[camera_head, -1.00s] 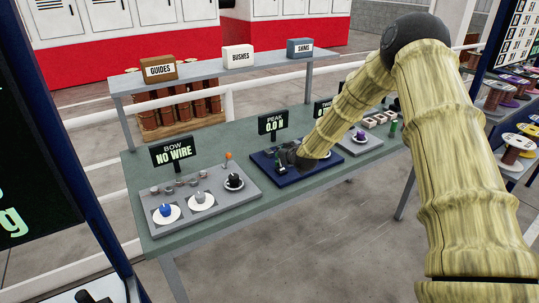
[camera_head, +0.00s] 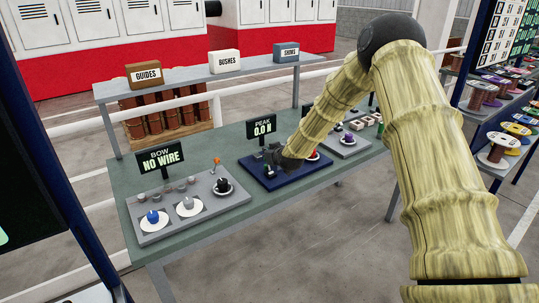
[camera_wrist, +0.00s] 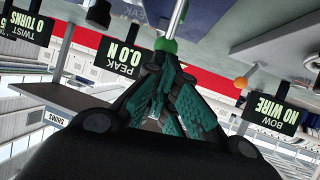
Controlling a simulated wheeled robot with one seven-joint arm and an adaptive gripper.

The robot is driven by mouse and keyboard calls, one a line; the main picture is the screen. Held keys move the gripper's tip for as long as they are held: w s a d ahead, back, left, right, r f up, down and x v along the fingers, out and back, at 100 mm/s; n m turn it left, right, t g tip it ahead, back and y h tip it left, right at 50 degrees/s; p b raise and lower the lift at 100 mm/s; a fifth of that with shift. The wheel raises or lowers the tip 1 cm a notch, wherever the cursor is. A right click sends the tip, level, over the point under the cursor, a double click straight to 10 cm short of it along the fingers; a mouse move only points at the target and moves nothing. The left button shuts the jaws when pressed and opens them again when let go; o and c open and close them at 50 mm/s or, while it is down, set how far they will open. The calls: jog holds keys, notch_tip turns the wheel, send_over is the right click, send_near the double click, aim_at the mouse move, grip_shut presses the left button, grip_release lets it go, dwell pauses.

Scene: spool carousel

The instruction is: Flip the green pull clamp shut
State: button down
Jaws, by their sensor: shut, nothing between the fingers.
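The green knob of the pull clamp (camera_wrist: 166,45) sits on the end of a bright metal rod (camera_wrist: 178,18) in the wrist view, which is upside down. My gripper (camera_wrist: 168,62) has its teal-padded fingers shut and empty. Its fingertips are right at the knob; I cannot tell whether they touch it. In the head view my gripper (camera_head: 290,160) is low over the blue board (camera_head: 294,181) below the PEAK sign (camera_head: 262,130), which reads 0.0 N. The clamp's base and the knob are hidden or too small there.
Left of the blue board stands a grey board (camera_head: 165,232) with knobs and an orange-tipped lever (camera_head: 216,162). The BOW sign (camera_head: 160,159) stands behind it. A grey shelf (camera_head: 190,85) with labelled blocks runs behind the bench. More fixtures stand to the right.

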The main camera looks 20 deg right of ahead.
jog(key=shift+w+a+r, duration=0.1)
jog(key=shift+r, duration=0.25)
jog(key=w+r+b+v, duration=0.1)
jog(key=r+b+v, duration=0.1)
jog(key=v, duration=1.1)
jog(key=shift+s+a+r, duration=0.15)
jog(key=shift+s, duration=0.05)
